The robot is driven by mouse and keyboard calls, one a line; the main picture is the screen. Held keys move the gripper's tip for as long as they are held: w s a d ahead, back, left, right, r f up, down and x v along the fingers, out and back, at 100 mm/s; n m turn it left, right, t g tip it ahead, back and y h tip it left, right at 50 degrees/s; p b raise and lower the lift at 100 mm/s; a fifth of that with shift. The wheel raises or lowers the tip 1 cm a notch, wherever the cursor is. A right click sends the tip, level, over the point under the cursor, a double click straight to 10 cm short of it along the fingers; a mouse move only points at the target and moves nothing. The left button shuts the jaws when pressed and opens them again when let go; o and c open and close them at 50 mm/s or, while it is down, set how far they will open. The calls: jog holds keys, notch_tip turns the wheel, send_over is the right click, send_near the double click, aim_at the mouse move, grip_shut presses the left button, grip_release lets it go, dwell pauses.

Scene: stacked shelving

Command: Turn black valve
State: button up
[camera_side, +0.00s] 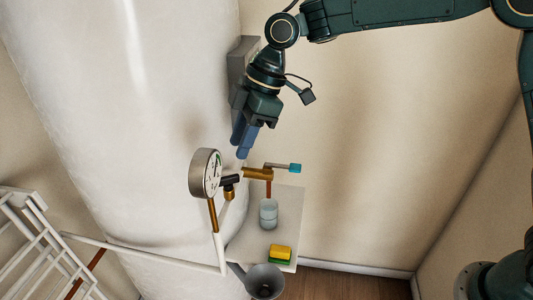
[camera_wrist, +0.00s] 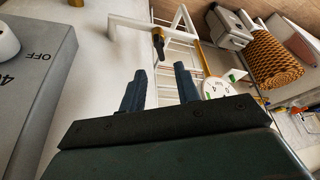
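A small black valve part (camera_side: 231,180) sits on brass pipework beside the round pressure gauge (camera_side: 205,173) in the side view. A dark fitting (camera_wrist: 158,42), possibly the same valve, shows beyond my fingertips in the wrist view, and the gauge (camera_wrist: 215,88) is to its right, partly hidden. A brass tap (camera_side: 258,173) with a teal-tipped lever (camera_side: 294,168) is just right of the black part. My gripper (camera_side: 243,144) points down above the pipework, apart from it. Its blue fingers (camera_wrist: 160,70) are spread with nothing between them.
A grey box (camera_wrist: 38,80) marked "OFF" is close on the left in the wrist view. The white tank (camera_side: 120,100) fills the left of the side view. A small shelf (camera_side: 284,210) holds a glass (camera_side: 268,211) and a yellow-green sponge (camera_side: 280,254). White pipes and a rack (camera_side: 40,245) stand below left.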

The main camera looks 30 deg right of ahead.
aim_at(227, 177)
jog(key=x, duration=0.7)
jog(key=shift+w+a+f, duration=0.1)
jog(key=shift+a+f, duration=0.1)
jog(key=shift+f, duration=0.1)
grip_shut()
